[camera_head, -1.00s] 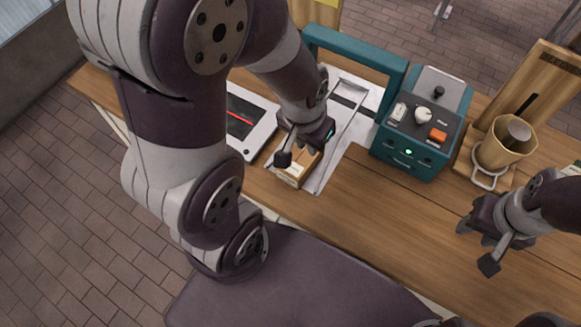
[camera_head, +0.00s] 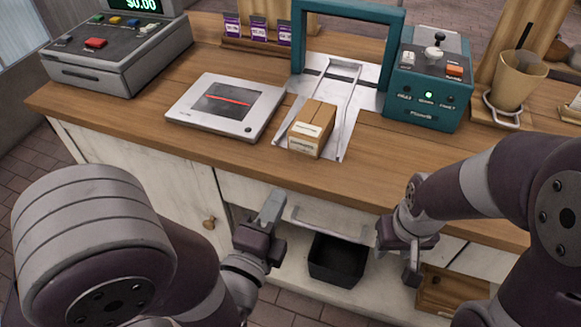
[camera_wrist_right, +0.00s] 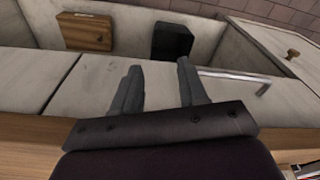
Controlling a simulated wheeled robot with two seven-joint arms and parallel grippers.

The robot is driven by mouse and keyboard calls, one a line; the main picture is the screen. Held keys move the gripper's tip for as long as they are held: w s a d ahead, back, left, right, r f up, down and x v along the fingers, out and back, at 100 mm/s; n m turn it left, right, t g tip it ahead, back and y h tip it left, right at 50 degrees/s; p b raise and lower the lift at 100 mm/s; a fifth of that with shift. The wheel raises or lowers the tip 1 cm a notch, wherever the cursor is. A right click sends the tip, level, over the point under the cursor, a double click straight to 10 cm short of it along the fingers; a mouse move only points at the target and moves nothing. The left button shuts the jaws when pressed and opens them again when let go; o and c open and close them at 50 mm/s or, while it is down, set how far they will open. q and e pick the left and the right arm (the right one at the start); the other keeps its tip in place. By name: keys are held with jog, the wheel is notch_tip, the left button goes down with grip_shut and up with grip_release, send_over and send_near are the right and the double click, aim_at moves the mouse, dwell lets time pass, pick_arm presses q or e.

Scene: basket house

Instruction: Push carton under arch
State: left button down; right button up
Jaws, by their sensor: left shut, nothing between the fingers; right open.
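The brown carton (camera_head: 312,128) with a pale label on its front sits on the near part of a light metal slide plate (camera_head: 345,118) on the counter. The teal arch (camera_head: 297,40) stands over the far part of that plate, behind the carton. My left gripper (camera_head: 270,212) is shut and empty, in front of the counter and below its edge, apart from the carton. My right gripper (camera_head: 404,258) is also in front of the counter and lower than the carton. In the right wrist view the right gripper (camera_wrist_right: 158,85) is open with nothing between its fingers.
A flat scanner (camera_head: 226,106) with a red line lies left of the carton. A teal control box (camera_head: 428,95) joins the arch's right side. A cash register (camera_head: 105,55) stands at left, a cup (camera_head: 517,80) at right. Below are a drawer handle (camera_head: 325,222) and a black bin (camera_head: 337,262).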

aim_at(305, 139)
pick_arm(q)
jog(key=x, duration=0.6)
jog(key=b+x, duration=0.1)
jog(key=x, duration=0.6)
jog(key=shift+w+r, duration=0.2)
jog(key=shift+w, duration=0.15)
jog(key=shift+w, duration=0.1)
jog(key=b+x, duration=0.2)
jog(key=x, duration=2.3)
jog(key=shift+w+r, duration=0.1)
